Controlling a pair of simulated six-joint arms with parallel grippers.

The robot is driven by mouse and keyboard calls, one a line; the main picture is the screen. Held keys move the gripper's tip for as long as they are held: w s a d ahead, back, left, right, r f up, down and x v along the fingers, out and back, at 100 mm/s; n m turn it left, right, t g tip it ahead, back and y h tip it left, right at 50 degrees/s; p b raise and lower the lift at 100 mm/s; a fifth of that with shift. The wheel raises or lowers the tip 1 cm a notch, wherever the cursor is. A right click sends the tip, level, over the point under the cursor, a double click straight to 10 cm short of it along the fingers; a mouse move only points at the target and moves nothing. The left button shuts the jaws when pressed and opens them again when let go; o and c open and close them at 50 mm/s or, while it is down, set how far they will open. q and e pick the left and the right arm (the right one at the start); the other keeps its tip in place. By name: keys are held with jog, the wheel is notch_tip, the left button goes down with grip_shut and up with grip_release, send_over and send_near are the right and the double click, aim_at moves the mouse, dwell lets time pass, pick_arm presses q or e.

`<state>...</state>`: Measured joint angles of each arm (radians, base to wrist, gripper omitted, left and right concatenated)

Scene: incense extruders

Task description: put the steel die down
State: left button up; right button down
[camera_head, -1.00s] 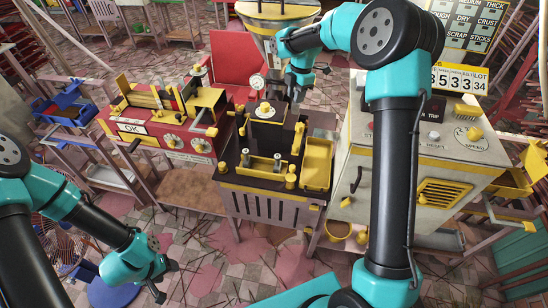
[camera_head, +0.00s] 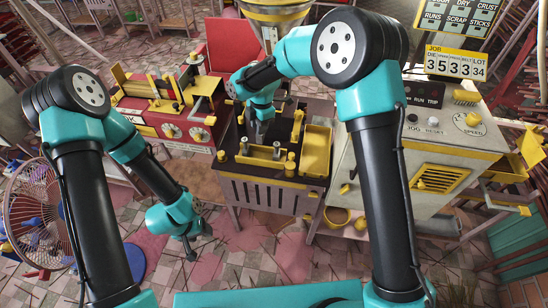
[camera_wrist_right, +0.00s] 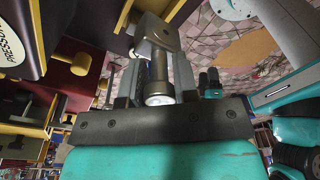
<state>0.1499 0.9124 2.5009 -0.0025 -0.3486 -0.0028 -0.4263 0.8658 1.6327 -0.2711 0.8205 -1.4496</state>
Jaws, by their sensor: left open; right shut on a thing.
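The steel die (camera_wrist_right: 158,62), a grey metal cylinder with a squarish end, is between the fingers of my right gripper (camera_wrist_right: 156,88) in the right wrist view. The fingers are shut on it. In the head view my right gripper (camera_head: 260,118) is low over the back left part of the dark-topped bench (camera_head: 233,172); the die is hard to make out there, and I cannot tell whether it touches the bench. My left gripper (camera_head: 191,248) is open and empty, low over the tiled floor in front of the red machine, away from the bench.
Two metal posts (camera_head: 277,151) and several yellow knobs stand on the bench front. A yellow tray (camera_head: 316,150) is at its right. A red machine (camera_head: 172,128) stands left, a cream control cabinet (camera_head: 415,160) right, and a fan (camera_head: 45,215) far left.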

aim_at(260, 138)
jog(key=shift+a+f, duration=0.1)
jog(key=shift+a, duration=0.05)
jog(key=shift+f, duration=3.1)
jog(key=shift+f, duration=1.85)
jog(key=shift+f, duration=0.1)
jog(key=c, duration=0.9)
grip_release()
jog(key=shift+f, duration=0.1)
jog(key=r, duration=0.4)
jog(key=d+r, duration=0.1)
jog(key=r, duration=0.7)
jog(key=shift+w+d+r, duration=0.15)
jog(key=shift+w, duration=0.15)
